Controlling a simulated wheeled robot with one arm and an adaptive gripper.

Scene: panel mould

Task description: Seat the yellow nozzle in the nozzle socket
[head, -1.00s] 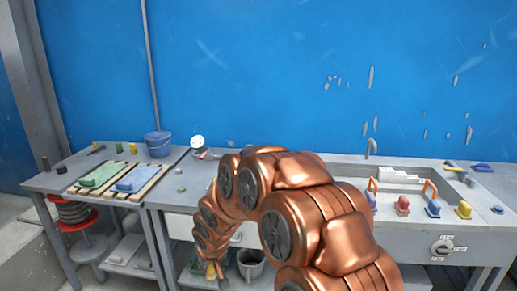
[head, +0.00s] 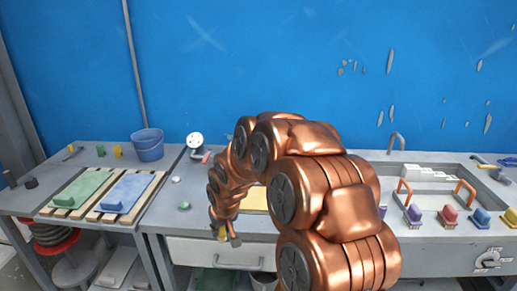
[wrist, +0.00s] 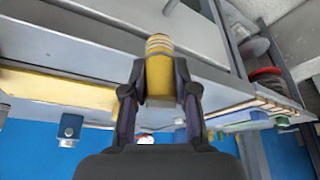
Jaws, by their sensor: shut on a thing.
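The yellow nozzle (wrist: 160,75) shows in the wrist view with pale ridged bands at its far end. My gripper (wrist: 160,92) is shut on it, one dark finger on each side. In the head view my gripper (head: 225,236) is in front of the bench's front edge, near the drawer, with a bit of yellow showing at it. The nozzle appears clear of the bench. I cannot make out which fitting is the nozzle socket; my copper arm hides part of the bench.
A yellow panel (head: 256,198) lies on the bench beside my arm. Green (head: 85,188) and blue (head: 128,192) panels lie on slats at left, with a blue bucket (head: 147,145) behind. A white perforated disc (head: 195,140) stands at the back. Coloured-handled tools (head: 448,215) line the right side.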

